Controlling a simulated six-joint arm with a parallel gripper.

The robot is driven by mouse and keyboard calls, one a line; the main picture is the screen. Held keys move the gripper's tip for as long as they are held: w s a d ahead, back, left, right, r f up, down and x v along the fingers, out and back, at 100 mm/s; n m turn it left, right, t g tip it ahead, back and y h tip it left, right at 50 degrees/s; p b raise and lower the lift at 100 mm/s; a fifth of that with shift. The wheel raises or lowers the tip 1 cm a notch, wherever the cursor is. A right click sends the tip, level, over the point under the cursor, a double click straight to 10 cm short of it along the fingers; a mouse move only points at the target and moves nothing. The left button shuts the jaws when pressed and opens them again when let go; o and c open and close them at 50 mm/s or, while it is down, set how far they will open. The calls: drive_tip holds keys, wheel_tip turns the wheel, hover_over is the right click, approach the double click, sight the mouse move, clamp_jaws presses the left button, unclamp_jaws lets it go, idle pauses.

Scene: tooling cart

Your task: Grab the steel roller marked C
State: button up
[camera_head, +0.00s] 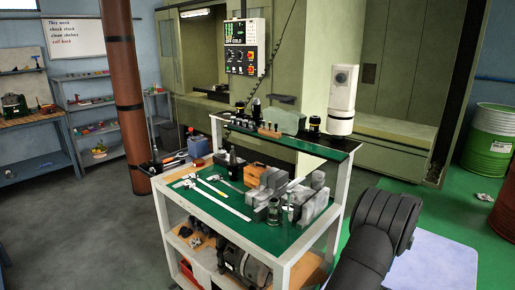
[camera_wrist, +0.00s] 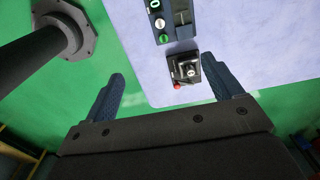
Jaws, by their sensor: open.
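The tooling cart (camera_head: 222,232) stands in the middle of the head view. Small metal cylinders stand at its front right, one (camera_head: 273,212) beside another (camera_head: 291,213), near grey steel blocks (camera_head: 312,203). No letter C is readable, so I cannot tell which piece is the steel roller marked C. My gripper (camera_wrist: 163,68) shows in the wrist view with its two fingers wide apart and nothing between them. It points down over the floor, away from the cart top. The gripper itself is outside the head view, where only a dark part of my arm shows at the lower right.
Calipers, a steel rule (camera_head: 223,200) and an orange-brown box (camera_head: 254,176) lie on the top. A brown column (camera_head: 122,75) stands behind left; a green drum (camera_head: 488,138) stands right.

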drive_tip(key=c, duration=0.7)
drive_tip(key=shift+o, duration=0.2)
drive_tip(key=s+d+f+n+t+h, duration=0.3)
drive_tip(key=s+d+n, duration=0.7)
drive_tip(key=n, duration=0.7)
drive_tip(key=shift+h, duration=0.3)
drive_tip(key=x, duration=0.3)
drive_tip(key=a+x, duration=0.1)
drive_tip(key=x, duration=0.7)
drive_tip(key=shift+s+a+f, duration=0.2)
drive_tip(key=shift+s+f, duration=0.1)
drive_tip(key=shift+f, duration=0.3)
drive_tip(key=shift+a+x, duration=0.15)
drive_tip(key=shift+x, duration=1.2)
drive_tip(key=shift+a+x, duration=0.1)
drive_tip(key=shift+x, duration=1.25)
